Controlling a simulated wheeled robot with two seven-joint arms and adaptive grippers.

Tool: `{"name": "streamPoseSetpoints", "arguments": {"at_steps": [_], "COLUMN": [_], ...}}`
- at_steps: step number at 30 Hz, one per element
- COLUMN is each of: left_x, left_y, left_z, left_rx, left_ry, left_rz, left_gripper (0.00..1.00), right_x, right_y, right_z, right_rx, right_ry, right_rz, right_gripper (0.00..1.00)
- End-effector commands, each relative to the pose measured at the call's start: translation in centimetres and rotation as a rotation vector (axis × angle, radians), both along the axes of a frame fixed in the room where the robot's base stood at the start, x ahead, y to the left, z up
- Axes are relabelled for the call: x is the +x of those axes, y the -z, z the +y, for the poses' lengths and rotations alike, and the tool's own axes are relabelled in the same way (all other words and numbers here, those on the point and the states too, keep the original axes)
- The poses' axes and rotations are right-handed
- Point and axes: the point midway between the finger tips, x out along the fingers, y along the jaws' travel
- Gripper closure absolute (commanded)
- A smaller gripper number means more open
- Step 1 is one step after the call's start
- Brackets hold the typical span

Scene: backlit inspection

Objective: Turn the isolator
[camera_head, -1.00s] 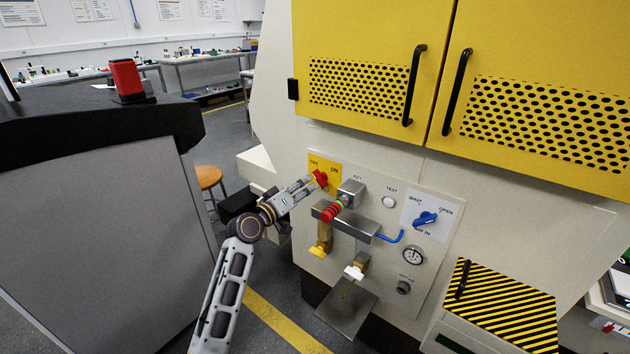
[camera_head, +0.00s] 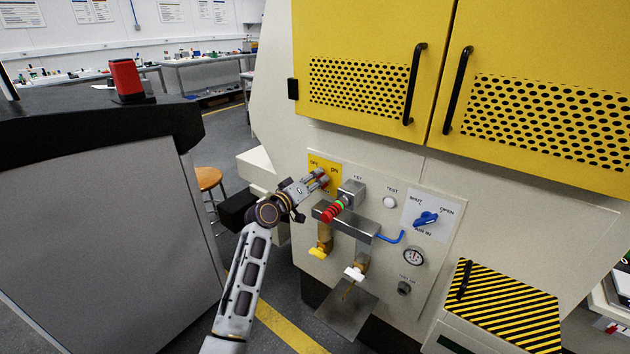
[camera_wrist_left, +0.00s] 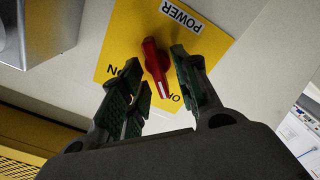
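The isolator is a red rotary knob (camera_wrist_left: 155,62) on a yellow plate (camera_wrist_left: 120,40) marked POWER, ON and OFF. In the left wrist view its white-marked end points toward the OFF lettering. My left gripper (camera_wrist_left: 160,76) is open, with one finger on each side of the knob and gaps showing; I cannot tell whether either finger touches it. In the head view my left gripper (camera_head: 322,179) reaches the yellow plate (camera_head: 333,165) on the machine's panel, and its fingers hide most of the knob. My right gripper is out of view.
Right of the plate are a key block (camera_head: 351,193) with a red and green part, a grey ledge (camera_head: 345,222), a white TEST button (camera_head: 390,202) and a blue knob (camera_head: 426,219). A gauge (camera_head: 414,256) sits lower. A grey cabinet (camera_head: 100,220) stands left.

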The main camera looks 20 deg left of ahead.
Motion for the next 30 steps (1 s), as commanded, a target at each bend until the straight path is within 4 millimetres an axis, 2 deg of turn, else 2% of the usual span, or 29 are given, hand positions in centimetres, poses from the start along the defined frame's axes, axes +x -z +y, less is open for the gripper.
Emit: {"name": "streamPoseSetpoints", "arguments": {"at_steps": [5, 12, 23, 30], "left_x": [-0.01, -0.02, -0.02, -0.04], "left_y": [0.01, 0.01, 0.05, 0.06], "left_z": [0.00, 0.01, 0.04, 0.01], "left_rx": [0.000, -0.001, 0.010, 0.062], "left_ry": [0.000, 0.000, -0.001, 0.001], "left_rz": [0.000, 0.000, -0.003, -0.020], "left_gripper": [0.70, 1.00, 1.00, 1.00], "right_x": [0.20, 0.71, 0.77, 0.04], "right_y": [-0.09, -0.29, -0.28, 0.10], "right_z": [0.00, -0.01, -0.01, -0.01], "right_rx": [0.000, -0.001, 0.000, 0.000], "right_ry": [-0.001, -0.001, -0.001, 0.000], "right_rz": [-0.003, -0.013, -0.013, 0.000], "right_gripper": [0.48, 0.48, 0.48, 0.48]}}
